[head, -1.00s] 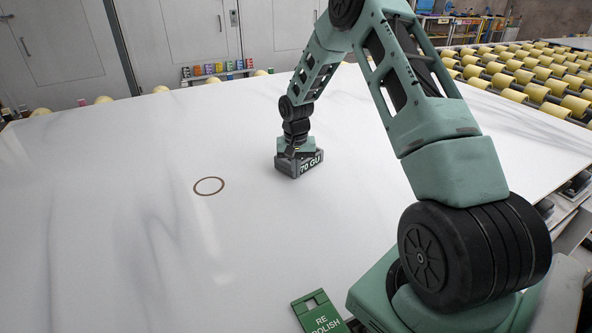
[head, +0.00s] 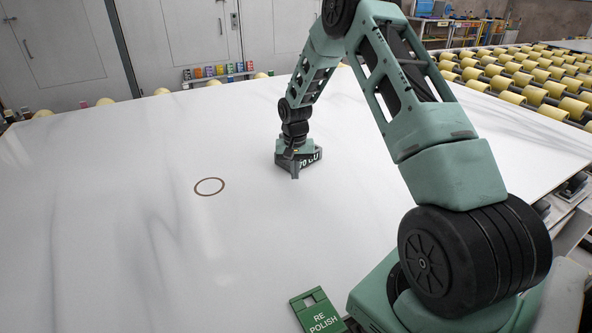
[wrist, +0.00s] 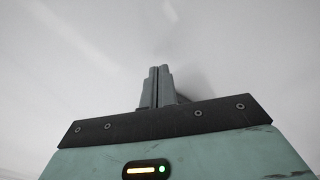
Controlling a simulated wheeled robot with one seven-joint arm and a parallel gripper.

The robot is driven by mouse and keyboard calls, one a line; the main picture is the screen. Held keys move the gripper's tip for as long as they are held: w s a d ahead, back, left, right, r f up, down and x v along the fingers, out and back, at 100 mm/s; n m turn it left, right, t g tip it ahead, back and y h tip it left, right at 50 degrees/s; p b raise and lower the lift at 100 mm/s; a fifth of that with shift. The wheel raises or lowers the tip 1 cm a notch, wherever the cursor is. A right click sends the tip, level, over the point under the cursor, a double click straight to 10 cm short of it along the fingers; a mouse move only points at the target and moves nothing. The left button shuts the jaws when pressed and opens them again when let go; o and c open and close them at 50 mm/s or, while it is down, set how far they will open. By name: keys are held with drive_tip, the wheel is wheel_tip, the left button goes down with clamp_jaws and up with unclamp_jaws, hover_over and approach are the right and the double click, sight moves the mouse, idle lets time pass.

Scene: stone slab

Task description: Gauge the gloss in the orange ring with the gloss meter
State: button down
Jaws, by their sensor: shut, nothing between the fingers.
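The gloss meter, a dark grey box lettered "GU" (head: 312,160), is on the pale slab right of the ring; part of its lettering is covered. The ring (head: 223,185) is a thin brownish-orange circle lying flat on the slab, empty inside. My gripper (head: 295,175) points down right at the meter, in front of its face in the head view, and hides part of it. I cannot tell whether they touch. In the wrist view my gripper (wrist: 158,72) has its two fingers together with nothing between them, and the meter is not clearly visible there.
The pale veined slab (head: 130,220) is broad and clear around the ring. A green "RE POLISH" tag (head: 320,312) lies at the near edge by my arm's base. Yellow rollers (head: 540,95) run along the right and far sides. Small coloured blocks (head: 215,70) stand beyond the far edge.

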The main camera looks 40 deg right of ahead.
wheel_tip(320, 180, up, 10)
drive_tip(key=b, duration=0.1)
drive_tip(key=shift+s+a, duration=0.15)
drive_tip(key=shift+s, duration=0.05)
drive_tip(key=s+a+r+n, duration=0.2)
drive_tip(key=s+a+n, duration=0.15)
drive_tip(key=a, duration=0.55)
drive_tip(key=s+a+r+n, duration=0.2)
drive_tip(key=s+a+r, duration=0.15)
drive_tip(key=a, duration=0.65)
drive_tip(key=s+a+r+n, duration=0.2)
drive_tip(key=s+a, duration=0.2)
drive_tip(key=a, duration=0.5)
drive_tip(key=s+a+n, duration=0.4)
drive_tip(key=s, duration=0.7)
drive_tip(key=s+a+n, duration=0.4)
drive_tip(key=s, duration=0.8)
drive_tip(key=shift+a+r+y, duration=0.2)
drive_tip(key=shift+a+y, duration=0.1)
drive_tip(key=shift+a, duration=0.1)
